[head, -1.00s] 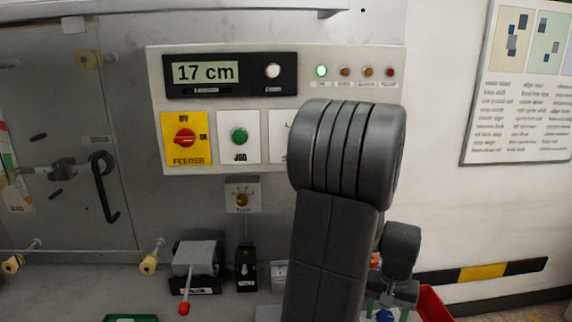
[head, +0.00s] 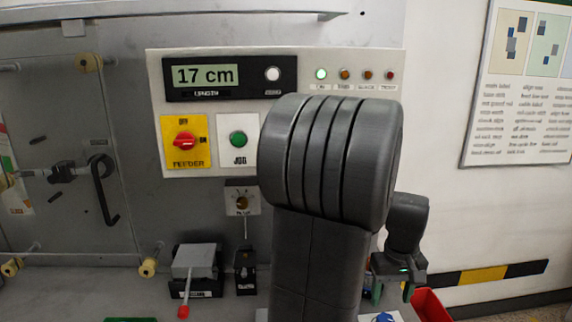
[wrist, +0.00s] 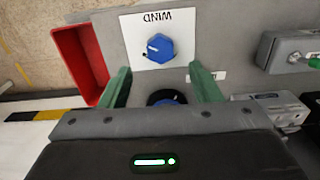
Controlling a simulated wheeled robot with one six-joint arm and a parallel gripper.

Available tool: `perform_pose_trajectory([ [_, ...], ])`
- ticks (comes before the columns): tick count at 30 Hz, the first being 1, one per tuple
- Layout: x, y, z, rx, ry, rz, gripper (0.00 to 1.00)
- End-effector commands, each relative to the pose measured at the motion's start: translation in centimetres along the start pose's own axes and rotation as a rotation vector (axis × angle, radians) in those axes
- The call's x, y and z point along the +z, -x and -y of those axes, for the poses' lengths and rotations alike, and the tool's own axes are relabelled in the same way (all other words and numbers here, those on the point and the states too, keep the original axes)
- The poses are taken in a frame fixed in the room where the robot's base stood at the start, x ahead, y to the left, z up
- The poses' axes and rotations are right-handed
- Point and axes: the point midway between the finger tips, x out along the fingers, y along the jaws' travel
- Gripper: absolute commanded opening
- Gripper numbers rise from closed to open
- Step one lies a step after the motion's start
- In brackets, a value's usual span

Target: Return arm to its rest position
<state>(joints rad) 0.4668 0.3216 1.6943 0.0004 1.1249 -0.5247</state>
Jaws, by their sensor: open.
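My gripper (wrist: 163,88) shows in the wrist view with its two green fingers spread apart and nothing held between them. Past the fingertips is a blue knob (wrist: 160,47) on a white plate marked WIND. A dark round part with blue on it lies between the fingers, partly hidden by the gripper body. In the head view my arm rises in front of the control panel (head: 225,60), and my gripper (head: 390,292) hangs at the lower right, partly hidden behind the arm. The blue knob (head: 385,317) shows just below it.
A red bin (head: 430,306) stands right of the gripper, and also shows in the wrist view (wrist: 80,62). A grey lever box (head: 195,262) with a red-tipped handle sits left of the arm. The panel display reads 17 cm.

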Motion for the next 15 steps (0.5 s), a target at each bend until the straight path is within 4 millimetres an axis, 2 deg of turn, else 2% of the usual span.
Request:
perform_pose_trajectory([
  [1,0.0,1.1,0.0,0.002,0.0,-0.003,0.57],
  [6,-0.1,4.0,0.0,0.002,-0.001,-0.003,0.57],
  [10,0.0,5.4,0.0,0.001,-0.001,-0.001,0.57],
  [15,0.0,6.2,0.0,0.0,-0.001,0.001,0.57],
])
